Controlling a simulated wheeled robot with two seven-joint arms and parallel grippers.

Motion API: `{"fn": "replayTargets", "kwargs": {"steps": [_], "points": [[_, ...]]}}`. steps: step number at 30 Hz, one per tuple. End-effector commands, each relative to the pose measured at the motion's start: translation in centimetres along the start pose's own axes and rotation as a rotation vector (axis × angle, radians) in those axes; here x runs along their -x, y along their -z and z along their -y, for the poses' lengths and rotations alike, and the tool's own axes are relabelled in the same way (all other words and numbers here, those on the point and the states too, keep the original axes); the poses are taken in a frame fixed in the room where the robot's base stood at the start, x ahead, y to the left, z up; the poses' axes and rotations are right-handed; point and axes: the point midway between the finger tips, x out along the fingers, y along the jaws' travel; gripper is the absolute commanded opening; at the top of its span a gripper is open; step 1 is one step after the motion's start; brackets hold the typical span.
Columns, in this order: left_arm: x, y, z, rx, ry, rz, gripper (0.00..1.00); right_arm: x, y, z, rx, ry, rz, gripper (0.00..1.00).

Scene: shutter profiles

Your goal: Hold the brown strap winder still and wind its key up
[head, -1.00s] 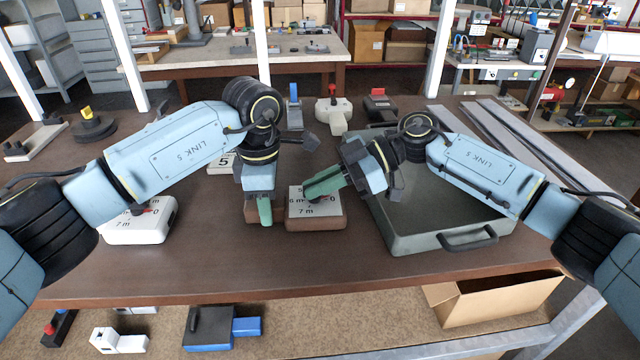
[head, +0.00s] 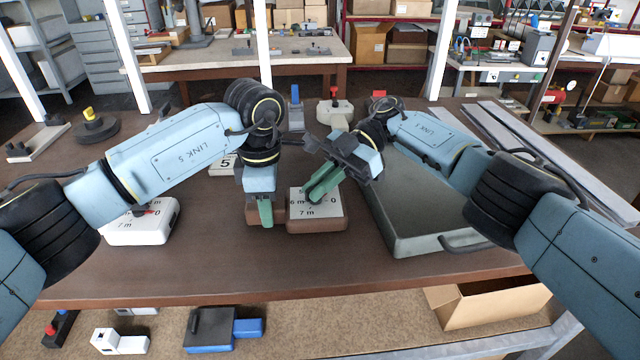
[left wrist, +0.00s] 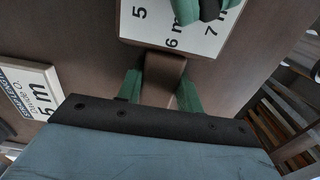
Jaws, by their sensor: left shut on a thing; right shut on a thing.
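The brown strap winder (head: 318,225) has a white dial face with numbers and lies flat on the brown table. It also shows in the left wrist view (left wrist: 150,35). My left gripper (head: 265,213) is shut on the brown block at the winder's left end; in the left wrist view its green fingers (left wrist: 158,88) sit on both sides of that block. My right gripper (head: 316,190) is tilted over the dial and shut on the key, which its green fingers hide. Those fingers also show at the top of the left wrist view (left wrist: 208,8).
A white winder (head: 150,230) lies to the left, partly under my left arm. Another winder with a red key (head: 333,112) and a blue item (head: 295,115) stand behind. The table front is clear.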

Motion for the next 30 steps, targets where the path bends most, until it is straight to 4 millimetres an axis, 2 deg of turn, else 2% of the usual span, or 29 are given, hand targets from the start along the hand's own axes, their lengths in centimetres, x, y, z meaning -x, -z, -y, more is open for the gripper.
{"fn": "replayTargets", "kwargs": {"steps": [21, 22, 26, 30], "points": [[0.09, -0.18, 0.12, -0.008, 0.002, 0.003, 0.09, 0.03, -0.25, 0.2, 0.005, 0.03, 0.002, 0.0], [0.08, -0.18, 0.12, -0.008, 0.002, 0.003, 0.09, 0.03, -0.25, 0.2, 0.006, 0.03, 0.002, 0.12], [0.08, -0.16, 0.1, -0.006, 0.002, 0.003, 0.09, 0.02, -0.18, 0.18, 0.007, 0.03, 0.001, 0.28], [0.07, -0.14, 0.08, -0.005, 0.001, 0.002, 0.09, 0.02, -0.08, 0.16, 0.008, 0.031, 0.0, 0.31]]}}
